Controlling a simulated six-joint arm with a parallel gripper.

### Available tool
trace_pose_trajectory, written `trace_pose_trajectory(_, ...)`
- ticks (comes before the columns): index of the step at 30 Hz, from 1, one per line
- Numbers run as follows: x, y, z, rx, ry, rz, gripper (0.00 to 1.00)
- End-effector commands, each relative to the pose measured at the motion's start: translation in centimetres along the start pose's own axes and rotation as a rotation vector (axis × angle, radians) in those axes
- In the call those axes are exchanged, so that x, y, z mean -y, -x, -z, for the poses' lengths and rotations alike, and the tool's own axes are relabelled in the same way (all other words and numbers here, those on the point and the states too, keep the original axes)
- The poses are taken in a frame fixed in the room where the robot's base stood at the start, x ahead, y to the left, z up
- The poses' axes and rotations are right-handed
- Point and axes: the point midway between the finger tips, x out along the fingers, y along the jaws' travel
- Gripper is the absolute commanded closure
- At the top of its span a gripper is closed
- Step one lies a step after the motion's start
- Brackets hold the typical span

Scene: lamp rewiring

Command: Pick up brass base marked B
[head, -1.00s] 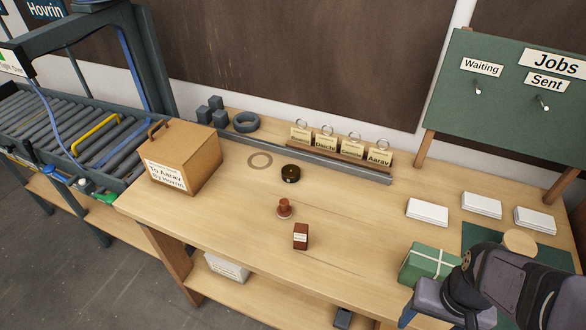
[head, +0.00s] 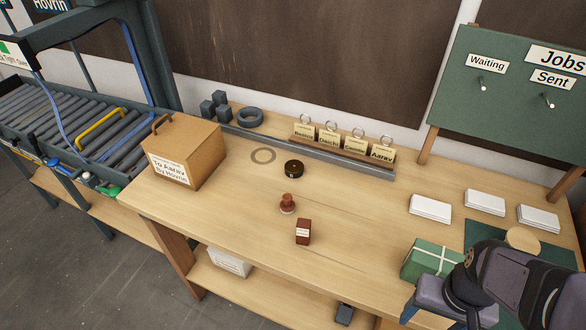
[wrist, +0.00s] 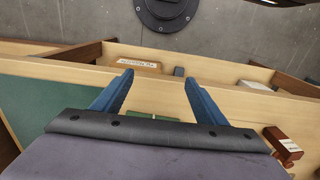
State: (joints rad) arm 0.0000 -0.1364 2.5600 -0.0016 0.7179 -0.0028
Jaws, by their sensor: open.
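No brass base with a readable letter B shows in either view. A small dark round object with a brownish top (head: 293,169) lies on the middle of the bench; no mark on it is legible. My gripper (wrist: 156,82) is open and empty, with its two blue fingers apart in the wrist view. In the head view my gripper is at the lower right, beside the green parcel with white ribbon (head: 432,260) and well away from the round object. The fingertips are mostly hidden in the head view.
A red-brown stamp (head: 287,204) and a small red-brown box (head: 303,231) stand mid-bench. A cardboard box (head: 184,156) is at left, a card rack (head: 343,146) at the back, white card stacks (head: 430,208) at right. Bench (head: 235,215) left of the stamp is clear.

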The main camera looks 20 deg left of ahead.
Motion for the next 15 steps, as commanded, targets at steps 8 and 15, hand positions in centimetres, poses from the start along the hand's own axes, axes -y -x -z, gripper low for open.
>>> trace_pose_trajectory(8,0.0,0.0,0.0,0.0,0.0,0.0,0.32)
trace_pose_trajectory(15,1.6,-0.2,1.6,-0.033,-0.01,0.028,0.32)
